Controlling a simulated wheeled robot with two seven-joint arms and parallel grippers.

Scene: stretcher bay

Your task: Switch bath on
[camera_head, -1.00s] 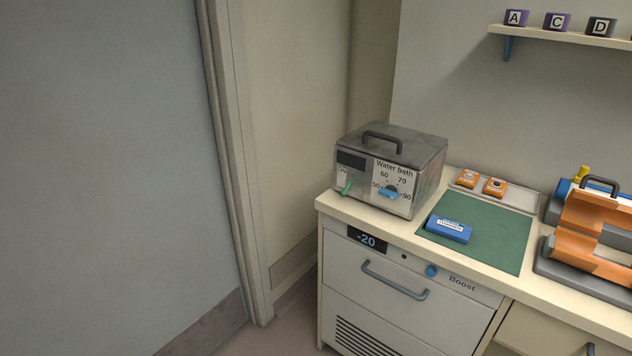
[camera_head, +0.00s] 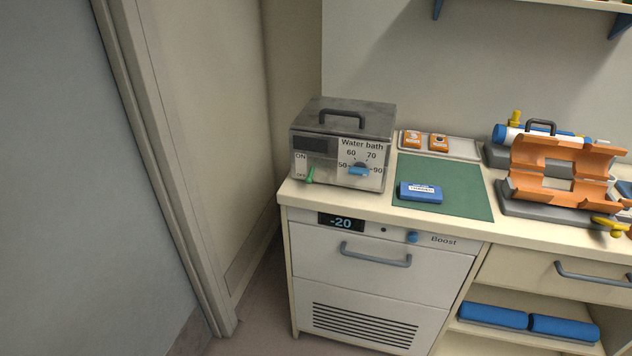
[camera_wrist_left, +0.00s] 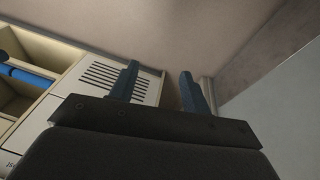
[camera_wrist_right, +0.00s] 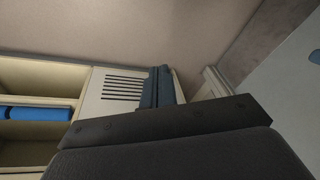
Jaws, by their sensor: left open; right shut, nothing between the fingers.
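The water bath (camera_head: 341,145) is a grey metal box with a lid handle, standing at the left end of the counter in the head view. The green switch points down toward OFF. My left gripper (camera_wrist_left: 160,82) shows in the left wrist view, open and empty, with the cabinet vent and floor beyond it. My right gripper (camera_wrist_right: 160,82) shows in the right wrist view, shut and empty. Neither gripper shows in the head view.
The freezer (camera_head: 375,270) below the counter reads -20. A green mat (camera_head: 460,190) with a blue box (camera_head: 421,192) lies right of the bath. A tray (camera_head: 465,148) with orange items and an orange device (camera_head: 560,165) stand further right. A door frame (camera_head: 165,170) is on the left.

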